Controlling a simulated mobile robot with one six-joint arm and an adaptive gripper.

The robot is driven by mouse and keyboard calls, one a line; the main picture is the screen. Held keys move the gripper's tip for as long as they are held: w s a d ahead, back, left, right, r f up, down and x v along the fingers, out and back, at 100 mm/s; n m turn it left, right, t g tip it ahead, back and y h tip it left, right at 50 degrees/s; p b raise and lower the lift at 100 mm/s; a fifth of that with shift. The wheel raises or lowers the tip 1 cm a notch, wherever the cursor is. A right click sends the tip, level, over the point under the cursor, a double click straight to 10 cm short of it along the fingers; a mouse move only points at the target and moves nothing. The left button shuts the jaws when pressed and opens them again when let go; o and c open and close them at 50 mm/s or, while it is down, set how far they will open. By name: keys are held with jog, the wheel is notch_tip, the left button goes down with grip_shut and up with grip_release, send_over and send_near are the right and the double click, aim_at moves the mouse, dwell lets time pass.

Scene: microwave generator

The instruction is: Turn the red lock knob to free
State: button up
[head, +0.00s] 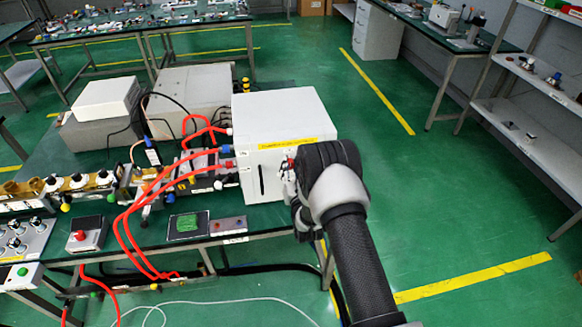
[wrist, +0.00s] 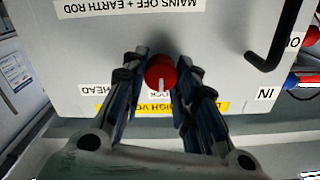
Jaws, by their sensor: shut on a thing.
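The red lock knob (wrist: 161,73) is round with a white pointer line. It sits on the front face of a white box (head: 284,111), which also shows in the wrist view (wrist: 210,30). The pointer line points down in the wrist view, where the box's lettering is upside down. My gripper (wrist: 160,63) is shut on the knob, with one finger on each side of it. In the head view my gripper (head: 288,172) is at the box's front, and the knob is mostly hidden behind it. The label near the knob is partly covered by the fingers.
A black bent handle (wrist: 278,40) stands out from the box face beside the knob. Red cables (head: 130,225) run from sockets left of the box to the bench's front. Red and blue connectors (wrist: 292,80) stick out at the box's side. Open green floor (head: 450,200) lies to the right.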

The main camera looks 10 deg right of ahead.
jog(key=shift+c, duration=0.8)
jog(key=n+b, duration=0.3)
jog(key=b, duration=0.1)
jog(key=shift+f+n, duration=0.2)
jog(key=shift+n, duration=0.2)
jog(key=shift+a+n+b, duration=0.2)
jog(key=shift+n+b, duration=6.15)
jog(key=shift+n, duration=0.75)
jog(key=shift+r, duration=0.1)
